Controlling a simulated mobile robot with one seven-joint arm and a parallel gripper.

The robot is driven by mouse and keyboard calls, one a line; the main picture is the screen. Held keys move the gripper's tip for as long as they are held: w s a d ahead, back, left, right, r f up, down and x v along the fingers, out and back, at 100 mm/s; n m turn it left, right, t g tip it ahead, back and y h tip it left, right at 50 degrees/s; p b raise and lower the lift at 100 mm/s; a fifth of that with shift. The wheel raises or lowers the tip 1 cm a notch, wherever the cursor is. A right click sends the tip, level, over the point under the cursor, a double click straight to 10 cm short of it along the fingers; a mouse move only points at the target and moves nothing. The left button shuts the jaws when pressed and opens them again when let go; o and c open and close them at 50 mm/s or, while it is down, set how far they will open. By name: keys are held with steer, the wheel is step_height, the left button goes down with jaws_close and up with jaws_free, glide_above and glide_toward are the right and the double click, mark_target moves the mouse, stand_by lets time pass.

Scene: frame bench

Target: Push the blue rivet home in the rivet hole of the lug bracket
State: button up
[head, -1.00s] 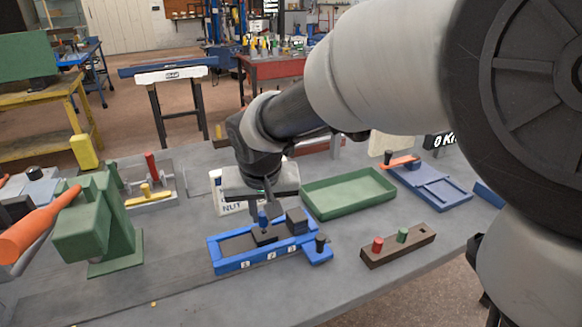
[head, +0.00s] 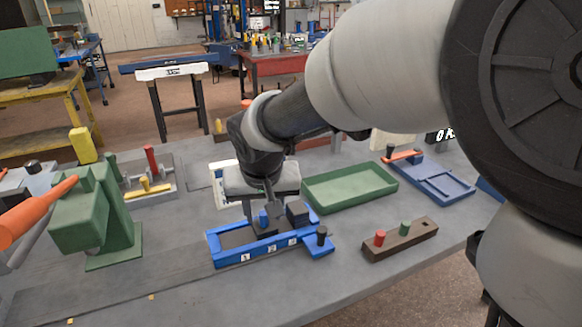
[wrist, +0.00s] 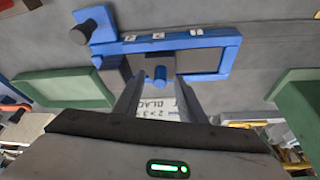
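The blue rivet (head: 263,217) stands upright at the dark lug bracket (head: 266,232), which sits inside the blue fixture frame (head: 228,259). How deep the rivet sits in the hole cannot be told, as its lower end is hidden. My gripper (head: 262,213) is low over the fixture, pointing down. In the wrist view my gripper (wrist: 158,82) has its fingers apart, one on each side of the blue rivet (wrist: 160,77), with gaps showing. The rivet hole is hidden.
A dark block (head: 297,214) and a black-knobbed clamp (head: 321,237) sit at the fixture's right end. A green tray (head: 350,188) stands behind right, and a brown rack (head: 400,241) with red and green pegs at right. A green press (head: 95,220) stands left. Bench front is clear.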

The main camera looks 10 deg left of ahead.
steer(key=p+v, duration=0.3)
steer(key=v, duration=1.4)
steer(key=shift+s+r, duration=0.15)
steer(key=shift+d, duration=0.15)
steer(key=s+d+f+m+t, duration=0.1)
steer(key=s+d, duration=0.3)
steer(key=d, duration=0.4)
steer(key=s+d+f+m+h, duration=0.1)
steer(key=s+d+f, duration=0.15)
steer(key=d, duration=0.65)
steer(key=s+d+f+m+t, duration=0.1)
steer(key=s+d, duration=0.3)
steer(key=d, duration=0.4)
step_height(320, 180, up, 16)
steer(key=p, duration=1.6)
steer(key=shift+g+p, duration=0.3)
steer(key=shift+p, duration=0.05)
